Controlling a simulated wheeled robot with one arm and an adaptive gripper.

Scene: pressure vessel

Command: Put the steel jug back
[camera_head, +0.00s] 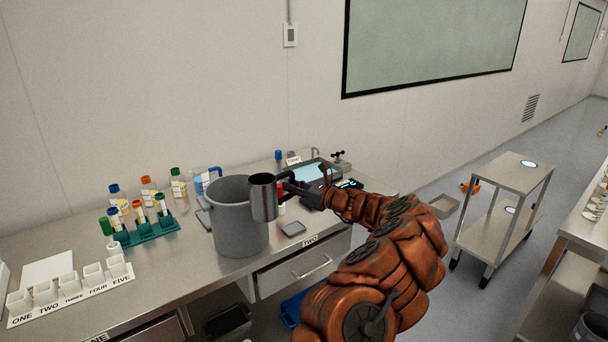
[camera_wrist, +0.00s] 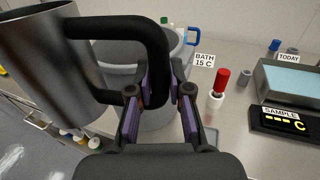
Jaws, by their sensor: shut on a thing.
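The steel jug (camera_head: 263,198) is a grey metal cylinder with a black handle. My gripper (camera_head: 284,185) is shut on its handle and holds it upright, in front of the right side of a large grey pot (camera_head: 238,232) in the head view. In the wrist view the jug (camera_wrist: 48,62) fills the upper left, and its black handle runs between the purple pads of my gripper (camera_wrist: 158,92). The pot (camera_wrist: 165,112) shows behind the handle there. The jug hides part of the pot's rim. I cannot tell whether the two touch.
A steel bench (camera_head: 180,272) carries a green rack (camera_head: 150,231) with vials, several bottles, and white numbered cups (camera_head: 70,286). A red-topped item (camera_wrist: 219,82) and a sample display (camera_wrist: 285,122) stand right of the pot. A trolley (camera_head: 505,205) stands on the floor at right.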

